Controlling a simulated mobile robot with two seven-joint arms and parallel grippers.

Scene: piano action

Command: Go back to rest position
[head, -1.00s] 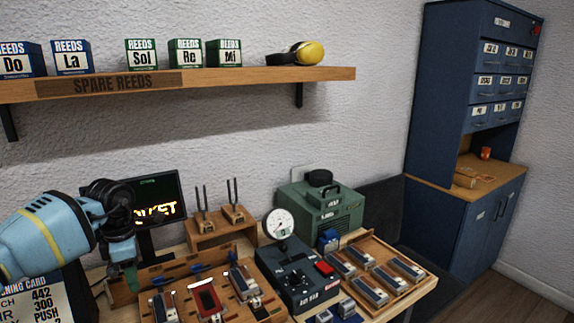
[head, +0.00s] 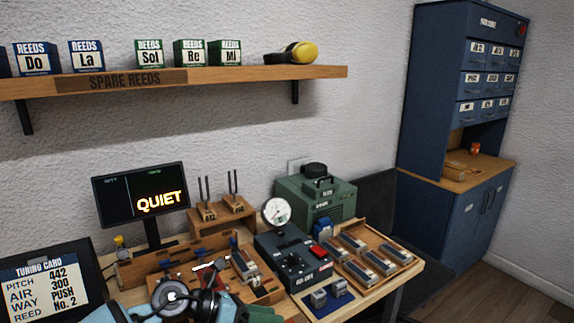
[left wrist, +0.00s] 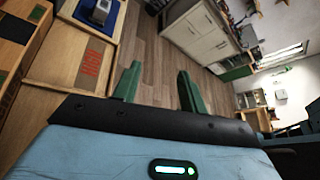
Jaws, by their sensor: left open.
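My left gripper (head: 263,314) shows at the bottom edge of the head view, in front of the workbench, with its pale blue and black arm (head: 170,300) beside it. Its green fingers are partly cut off there. In the left wrist view the two green fingers (left wrist: 157,82) stand apart with nothing between them, over wooden floor (left wrist: 155,55). My right gripper is in neither view.
The bench holds a wooden reed rack (head: 130,272), a dark gauge box (head: 290,262), a green machine (head: 315,200) and a reed tray (head: 408,262). A screen (head: 140,195) reads QUIET; a tuning card (head: 45,285) stands left. A shelf (head: 220,77) hangs above.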

